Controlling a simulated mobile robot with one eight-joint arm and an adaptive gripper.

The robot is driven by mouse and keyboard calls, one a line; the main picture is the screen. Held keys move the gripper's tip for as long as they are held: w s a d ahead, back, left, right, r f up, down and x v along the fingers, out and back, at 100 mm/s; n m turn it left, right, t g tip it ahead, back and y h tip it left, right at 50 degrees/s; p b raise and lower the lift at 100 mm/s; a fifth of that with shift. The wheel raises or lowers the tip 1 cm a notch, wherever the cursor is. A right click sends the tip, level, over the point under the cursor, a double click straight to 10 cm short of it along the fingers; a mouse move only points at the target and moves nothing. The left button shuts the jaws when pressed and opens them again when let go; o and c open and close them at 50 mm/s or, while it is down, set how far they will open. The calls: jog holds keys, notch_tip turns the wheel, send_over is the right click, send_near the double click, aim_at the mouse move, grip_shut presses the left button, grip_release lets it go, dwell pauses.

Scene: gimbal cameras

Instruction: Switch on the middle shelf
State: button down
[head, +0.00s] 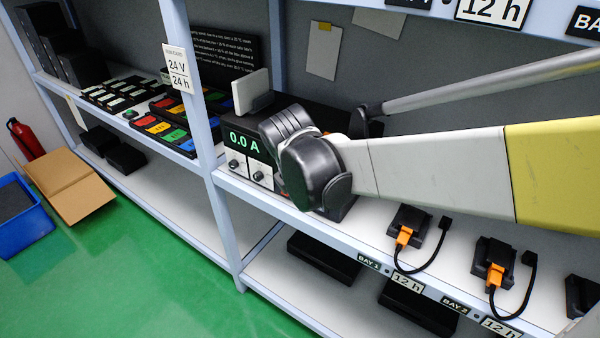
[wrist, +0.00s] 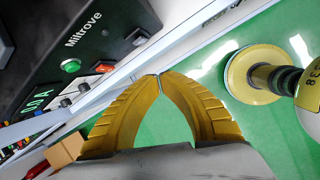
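A black power unit (head: 308,122) stands on the middle shelf (head: 375,240) in the head view. Its green display (head: 244,143) reads 0.0 A, with knobs below it. My arm's dark wrist covers much of the unit's front and hides my gripper there. In the wrist view the front panel (wrist: 95,22) carries the name Miltrove, a green round button (wrist: 71,66), an orange-red switch (wrist: 104,67) and a black knob (wrist: 137,37). My gripper (wrist: 160,76) has its yellow fingertips together, with nothing visible between them. The tips are near the shelf's front edge, apart from the button and switch.
Black devices with orange plugs (head: 404,236) (head: 494,275) sit in labelled bays to the right. Coloured trays (head: 176,125) lie on the left shelf. A shelf post (head: 196,110) stands left of the unit. A cardboard box (head: 68,185) and blue bin (head: 20,222) are on the green floor.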

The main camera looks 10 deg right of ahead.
jog(key=w+n, duration=0.1)
jog(key=a+f+n, duration=0.1)
jog(key=n, duration=0.1)
jog(key=w+a+n, duration=0.1)
jog(key=shift+w+a+f+n+h+p, duration=0.2)
jog(key=shift+w+f+n+h+p, duration=0.1)
jog(key=shift+w+f+h, duration=0.1)
jog(key=w+d+f+b, duration=0.4)
jog(key=w+d+f, duration=0.1)
jog(key=f, duration=0.3)
jog(key=shift+w+d+f, duration=0.25)
jog(key=shift+d, duration=0.05)
